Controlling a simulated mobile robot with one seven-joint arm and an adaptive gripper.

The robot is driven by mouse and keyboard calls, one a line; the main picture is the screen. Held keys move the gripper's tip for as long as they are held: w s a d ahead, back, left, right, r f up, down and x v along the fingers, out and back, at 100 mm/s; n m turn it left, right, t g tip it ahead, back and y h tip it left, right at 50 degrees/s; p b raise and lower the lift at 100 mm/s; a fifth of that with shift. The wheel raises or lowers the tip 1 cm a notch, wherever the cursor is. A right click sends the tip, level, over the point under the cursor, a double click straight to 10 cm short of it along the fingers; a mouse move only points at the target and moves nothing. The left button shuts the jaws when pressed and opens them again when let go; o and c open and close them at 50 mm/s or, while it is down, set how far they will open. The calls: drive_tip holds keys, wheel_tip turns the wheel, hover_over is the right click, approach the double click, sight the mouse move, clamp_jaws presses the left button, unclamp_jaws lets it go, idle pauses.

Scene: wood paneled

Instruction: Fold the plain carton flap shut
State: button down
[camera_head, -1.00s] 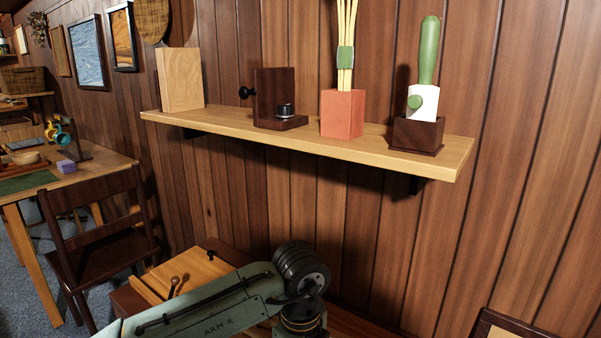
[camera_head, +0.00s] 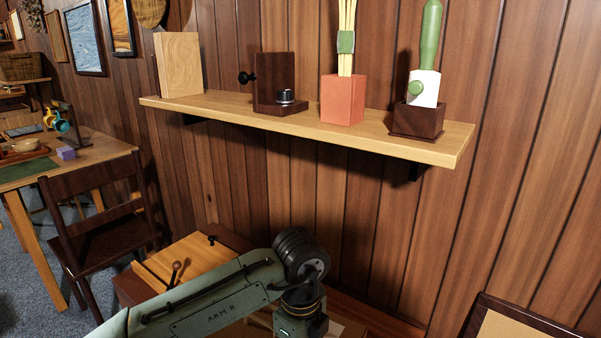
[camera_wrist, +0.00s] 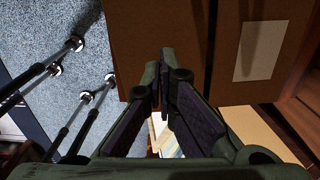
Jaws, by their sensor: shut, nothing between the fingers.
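In the wrist view, brown carton panels fill the upper middle and right. A plain brown panel (camera_wrist: 150,30) lies left of a dark gap, and a panel with a pale blank label (camera_wrist: 259,50) lies right of it. I cannot tell for sure how far the plain flap is folded. My gripper (camera_wrist: 165,82) is shut and empty, its tips over the lower edge of the plain panel; contact cannot be told. In the head view the gripper is out of sight below the frame, and my arm hides most of the carton area.
A wooden shelf (camera_head: 220,110) with a wood block, a dark holder, a terracotta pot and a green-handled tool crosses the wall above my arm. A dark chair (camera_head: 100,225) and a table (camera_head: 100,150) stand left. A dark-framed board (camera_head: 505,325) is at lower right.

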drive_tip(key=shift+r+p, duration=2.05)
drive_tip(key=shift+r, duration=0.5)
drive_tip(key=shift+f, duration=0.1)
